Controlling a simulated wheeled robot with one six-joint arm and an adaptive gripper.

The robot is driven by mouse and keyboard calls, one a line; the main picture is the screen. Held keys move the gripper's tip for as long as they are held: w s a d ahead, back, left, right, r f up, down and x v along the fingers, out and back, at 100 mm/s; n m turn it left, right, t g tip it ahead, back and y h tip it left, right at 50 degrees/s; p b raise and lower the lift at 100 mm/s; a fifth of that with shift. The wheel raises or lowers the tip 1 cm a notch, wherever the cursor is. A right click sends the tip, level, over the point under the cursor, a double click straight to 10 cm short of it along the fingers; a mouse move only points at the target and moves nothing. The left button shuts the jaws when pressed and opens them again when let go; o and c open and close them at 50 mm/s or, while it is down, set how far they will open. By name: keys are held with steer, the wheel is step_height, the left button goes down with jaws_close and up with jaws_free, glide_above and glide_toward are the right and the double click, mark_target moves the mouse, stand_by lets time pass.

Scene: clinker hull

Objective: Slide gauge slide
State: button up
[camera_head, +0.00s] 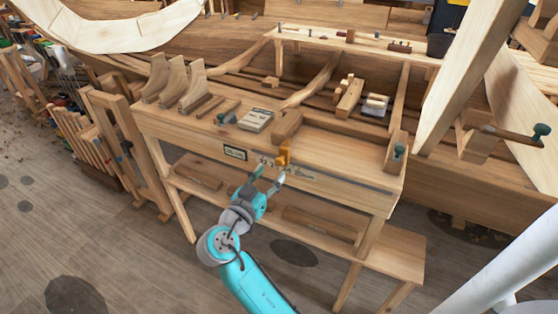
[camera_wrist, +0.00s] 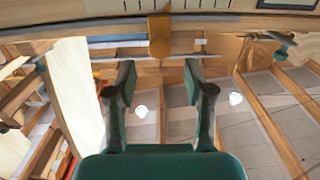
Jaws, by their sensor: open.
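The gauge slide is a small orange-yellow block (camera_head: 284,155) on the front edge of the workbench. In the wrist view the slide (camera_wrist: 159,36) hangs at top centre over a long grey rail (camera_wrist: 225,20) with dark tick marks near it. My gripper (camera_head: 269,173) is in front of the bench edge, just below the slide. In the wrist view its two fingers (camera_wrist: 159,78) are spread apart with nothing between them. The slide is beyond the fingertips, roughly centred on the gap. I see a clear space between fingers and slide, with no contact.
The bench top (camera_head: 330,150) carries a wooden block (camera_head: 286,124), a paper-topped box (camera_head: 257,120) and curved wooden pieces (camera_head: 190,82). A green-knobbed clamp (camera_head: 398,152) stands at its right end. A lower shelf (camera_head: 310,222) runs beneath. The floor in front is open.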

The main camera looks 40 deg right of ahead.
mark_target(278, 163)
steer(key=x, duration=0.6)
steer(key=shift+w+d, duration=0.1)
steer(key=shift+d, duration=0.3)
jaws_close()
